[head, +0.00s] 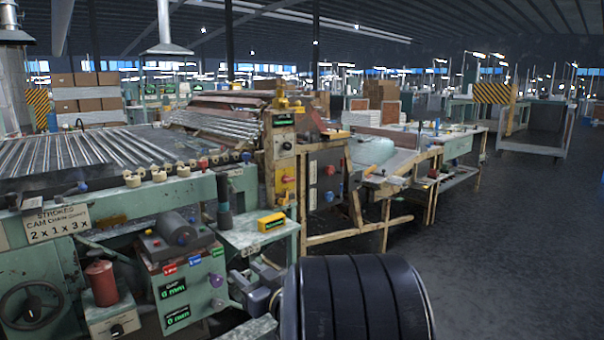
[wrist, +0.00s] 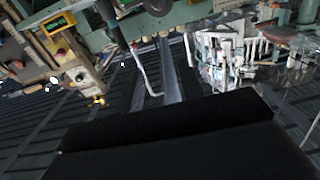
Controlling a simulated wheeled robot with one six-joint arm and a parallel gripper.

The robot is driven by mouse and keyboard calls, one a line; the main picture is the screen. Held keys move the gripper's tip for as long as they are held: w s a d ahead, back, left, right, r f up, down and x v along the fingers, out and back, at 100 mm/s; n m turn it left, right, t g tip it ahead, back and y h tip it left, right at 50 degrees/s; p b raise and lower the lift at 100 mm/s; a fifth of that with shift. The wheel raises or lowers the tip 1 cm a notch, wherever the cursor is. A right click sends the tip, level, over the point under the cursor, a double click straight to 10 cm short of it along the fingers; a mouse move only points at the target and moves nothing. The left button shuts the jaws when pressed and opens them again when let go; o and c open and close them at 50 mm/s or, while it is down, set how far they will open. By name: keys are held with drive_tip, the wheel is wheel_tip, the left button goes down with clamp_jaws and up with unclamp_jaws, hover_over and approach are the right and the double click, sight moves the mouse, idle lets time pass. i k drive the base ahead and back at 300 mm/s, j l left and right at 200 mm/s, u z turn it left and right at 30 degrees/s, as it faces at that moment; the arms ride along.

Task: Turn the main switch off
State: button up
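No label reading main switch is legible. A yellow panel with a red knob (head: 286,179) is on the upright control post (head: 283,150), below a grey panel with a dark knob (head: 286,146); any of these could be the switch, and their settings are too small to read. The post also shows tilted in the wrist view (wrist: 78,72). A broad dark block, apparently my gripper (wrist: 175,140), fills the bottom of the wrist view, with no separate fingertips visible. It appears apart from the post. No held object shows.
The green machine has a front cabinet (head: 190,290) with displays, a handwheel (head: 32,305) and a red cylinder on a box (head: 101,283). A yellow device (head: 271,221) lies on a side shelf. A wooden-framed bench (head: 385,185) stands beyond the post. The floor at right (head: 510,250) is clear.

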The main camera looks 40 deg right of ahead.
sight(286, 179)
drive_tip(key=i+l, duration=0.2)
drive_tip(key=l, duration=0.2)
drive_tip(key=i+l, duration=0.2)
drive_tip(key=l, duration=0.2)
drive_tip(key=i+l, duration=0.2)
drive_tip(key=l, duration=0.2)
drive_tip(key=i+l, duration=0.2)
drive_tip(key=l, duration=0.2)
drive_tip(key=i+l, duration=0.2)
drive_tip(key=l, duration=0.2)
drive_tip(key=i+l, duration=0.2)
drive_tip(key=l, duration=0.2)
